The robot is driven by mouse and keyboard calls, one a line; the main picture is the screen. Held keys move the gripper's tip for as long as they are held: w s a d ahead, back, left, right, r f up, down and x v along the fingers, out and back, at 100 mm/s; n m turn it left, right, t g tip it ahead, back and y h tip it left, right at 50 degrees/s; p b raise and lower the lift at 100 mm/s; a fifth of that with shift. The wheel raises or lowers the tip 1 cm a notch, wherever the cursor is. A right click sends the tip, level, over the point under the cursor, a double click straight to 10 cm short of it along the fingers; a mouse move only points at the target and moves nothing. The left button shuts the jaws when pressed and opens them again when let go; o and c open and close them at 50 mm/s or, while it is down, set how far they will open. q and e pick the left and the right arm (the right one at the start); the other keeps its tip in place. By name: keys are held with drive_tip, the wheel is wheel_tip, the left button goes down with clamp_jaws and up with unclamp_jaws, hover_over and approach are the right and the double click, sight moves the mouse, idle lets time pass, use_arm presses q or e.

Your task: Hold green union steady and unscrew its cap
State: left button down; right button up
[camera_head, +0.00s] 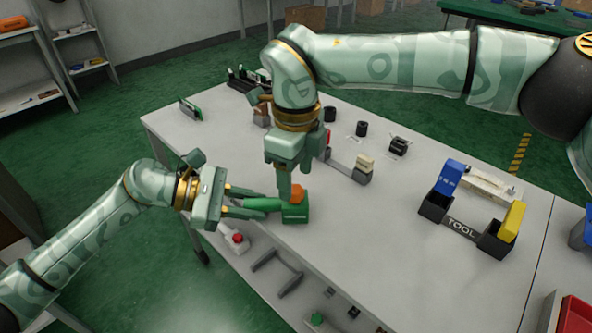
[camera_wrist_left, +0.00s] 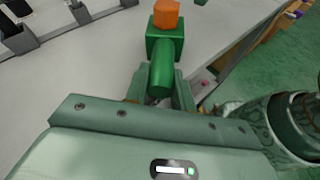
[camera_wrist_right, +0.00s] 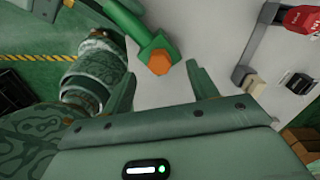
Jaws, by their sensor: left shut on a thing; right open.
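The green union (camera_head: 294,212) stands on the table with an orange hexagonal cap (camera_head: 297,194) on top and a green handle (camera_head: 262,204) reaching left. In the left wrist view the union's block (camera_wrist_left: 165,45) and orange cap (camera_wrist_left: 166,14) lie ahead. My left gripper (camera_head: 246,204) is shut on the handle. My right gripper (camera_head: 285,185) is pointed down just above and beside the cap, open and empty. In the right wrist view the orange cap (camera_wrist_right: 160,62) shows between the right fingers (camera_wrist_right: 158,75), apart from both.
A TOOL holder (camera_head: 462,228) with blue and yellow blocks stands at the right. Black cylinders (camera_head: 361,128) and a lever fixture (camera_head: 350,170) lie behind the union. The table right of the union is clear.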

sight(295, 193)
drive_tip(key=shift+f, duration=0.1)
idle(0.3)
drive_tip(key=shift+f, duration=1.4)
drive_tip(key=shift+c, duration=0.2)
